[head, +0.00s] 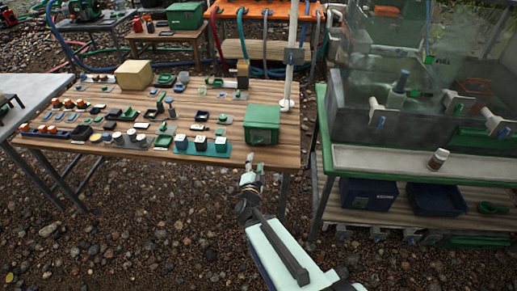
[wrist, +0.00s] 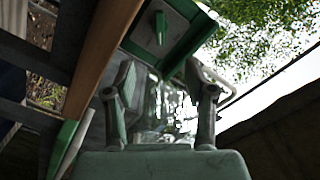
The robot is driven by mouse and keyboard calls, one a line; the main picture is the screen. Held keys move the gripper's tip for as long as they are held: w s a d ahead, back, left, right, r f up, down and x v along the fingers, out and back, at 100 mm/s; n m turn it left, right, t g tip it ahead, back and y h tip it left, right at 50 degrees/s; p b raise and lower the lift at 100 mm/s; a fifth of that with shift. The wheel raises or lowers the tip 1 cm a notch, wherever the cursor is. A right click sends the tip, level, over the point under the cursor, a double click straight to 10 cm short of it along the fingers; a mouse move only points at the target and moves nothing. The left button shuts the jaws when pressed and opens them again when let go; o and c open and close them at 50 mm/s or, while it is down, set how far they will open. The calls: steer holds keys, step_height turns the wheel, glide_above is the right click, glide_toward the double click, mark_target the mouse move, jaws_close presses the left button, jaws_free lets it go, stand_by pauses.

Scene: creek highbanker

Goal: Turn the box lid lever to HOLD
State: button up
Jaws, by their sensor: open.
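A green box (head: 263,118) with a lid stands at the front right corner of the wooden table. In the wrist view a small green lever (wrist: 158,28) shows on a grey-green face, framed by green edges, at the top; I take this to be the box. No HOLD mark can be read, so the lever's setting cannot be told. My gripper (head: 252,165) is just in front of the table's front edge, below the box in the head view. In the wrist view my gripper (wrist: 164,82) is open, with nothing between its fingers, and the lever is apart from them.
The wooden table (head: 196,155) holds many small parts, blocks and switches left of the box. A white post (head: 290,60) rises behind the box. A green-framed bench with a clear tank (head: 390,105) stands to the right. The gravel ground in front is open.

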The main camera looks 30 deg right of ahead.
mark_target(259, 141)
steer(key=shift+f+b+x, duration=0.1)
steer(key=shift+b+x, duration=0.7)
steer(key=shift+b, duration=0.55)
steer(key=shift+f+b+x, duration=0.15)
steer(key=shift+b+x, duration=0.6)
steer(key=shift+b, duration=0.55)
steer(key=x, duration=0.3)
steer(key=p+x, duration=0.1)
steer(key=x, duration=0.4)
steer(key=shift+w+d+r+p, duration=0.25)
steer(key=shift+w+p, duration=0.05)
steer(key=shift+p, duration=0.1)
jaws_close()
